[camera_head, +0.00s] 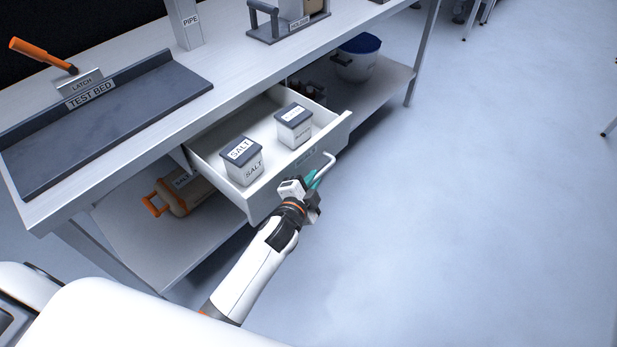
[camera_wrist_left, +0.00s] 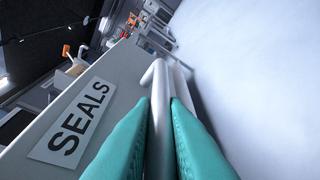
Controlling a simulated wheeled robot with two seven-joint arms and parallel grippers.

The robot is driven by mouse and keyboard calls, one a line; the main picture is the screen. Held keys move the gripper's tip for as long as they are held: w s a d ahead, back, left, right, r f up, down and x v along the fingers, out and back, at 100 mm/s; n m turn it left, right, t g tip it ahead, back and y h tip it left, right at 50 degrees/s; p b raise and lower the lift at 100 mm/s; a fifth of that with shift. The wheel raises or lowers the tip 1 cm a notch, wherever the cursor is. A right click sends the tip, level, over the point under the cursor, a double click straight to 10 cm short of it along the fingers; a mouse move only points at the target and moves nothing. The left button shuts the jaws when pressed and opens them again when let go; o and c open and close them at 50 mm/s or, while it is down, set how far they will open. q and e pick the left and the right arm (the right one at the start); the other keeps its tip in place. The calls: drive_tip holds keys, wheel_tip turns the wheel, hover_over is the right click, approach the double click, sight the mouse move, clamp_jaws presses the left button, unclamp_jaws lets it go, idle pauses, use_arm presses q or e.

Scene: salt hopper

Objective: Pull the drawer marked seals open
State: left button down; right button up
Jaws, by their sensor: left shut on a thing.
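The drawer marked seals (camera_head: 208,165) stands pulled out from under the workbench in the head view. Its front carries a SEALS label (camera_wrist_left: 72,127) in the left wrist view. My left gripper (camera_head: 313,180) is shut on the drawer's pale bar handle (camera_head: 327,163), near the handle's left part. In the left wrist view the teal fingers (camera_wrist_left: 160,130) lie on both sides of the handle (camera_wrist_left: 159,95). Two lidded boxes stand in the drawer: a salt box (camera_head: 245,170) and a second box (camera_head: 295,134) with a label too small to read. My right gripper is not in view.
The bench top (camera_head: 225,75) holds a test bed (camera_head: 105,130) with an orange-handled latch (camera_head: 45,55), a pipe post and a holder.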

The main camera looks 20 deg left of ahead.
use_arm(q)
drive_tip(key=c, duration=1.5)
unclamp_jaws()
drive_tip(key=shift+o, duration=0.2)
drive_tip(key=v, duration=1.2)
